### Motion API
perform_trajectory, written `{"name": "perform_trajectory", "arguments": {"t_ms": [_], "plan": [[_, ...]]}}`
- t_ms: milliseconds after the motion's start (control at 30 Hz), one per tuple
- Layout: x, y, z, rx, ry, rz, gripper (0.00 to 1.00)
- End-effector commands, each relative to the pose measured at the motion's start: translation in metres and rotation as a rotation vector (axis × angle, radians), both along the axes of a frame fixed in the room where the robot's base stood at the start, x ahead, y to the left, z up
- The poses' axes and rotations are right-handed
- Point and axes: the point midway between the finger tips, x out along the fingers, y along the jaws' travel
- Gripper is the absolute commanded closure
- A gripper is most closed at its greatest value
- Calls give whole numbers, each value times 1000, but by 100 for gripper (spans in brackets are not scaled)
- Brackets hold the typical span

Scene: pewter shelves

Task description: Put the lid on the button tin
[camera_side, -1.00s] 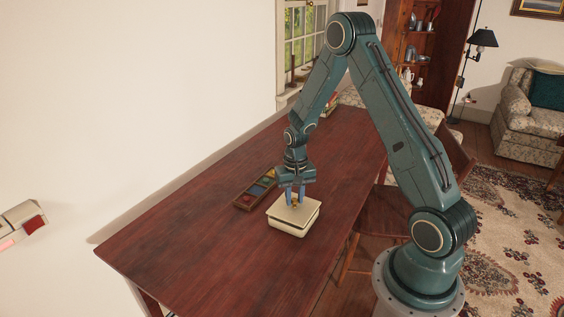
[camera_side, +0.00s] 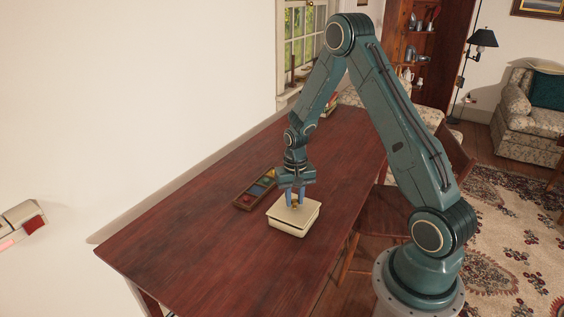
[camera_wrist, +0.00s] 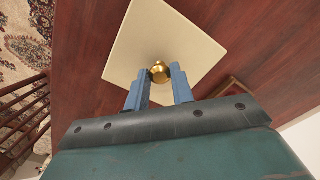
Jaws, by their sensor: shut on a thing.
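The button tin (camera_side: 288,230) is a cream, square box standing on the table. Its cream, square lid (camera_side: 283,214) lies over the top of the tin, roughly lined up with it. I cannot tell whether it is fully seated. In the wrist view the lid (camera_wrist: 190,42) has a round brass knob (camera_wrist: 160,73) in its middle. My gripper (camera_side: 296,201) points straight down over the lid, its two blue fingers shut on the knob. The fingers (camera_wrist: 160,85) sit on either side of the knob in the wrist view. The lid hides the tin's inside.
A wooden tray (camera_side: 244,202) with coloured compartments lies just behind and left of the tin. The dark red table (camera_side: 215,258) is bare in front. A chair (camera_side: 375,225) stands along the table's right edge. The far end holds small items near the window.

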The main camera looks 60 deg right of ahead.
Motion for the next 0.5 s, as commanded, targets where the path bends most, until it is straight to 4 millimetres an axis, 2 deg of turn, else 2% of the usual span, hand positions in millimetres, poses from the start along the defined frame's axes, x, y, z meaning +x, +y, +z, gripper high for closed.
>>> {"name": "perform_trajectory", "arguments": {"t_ms": [500], "plan": [[0,0,-6,-1,-1,0,99]]}}
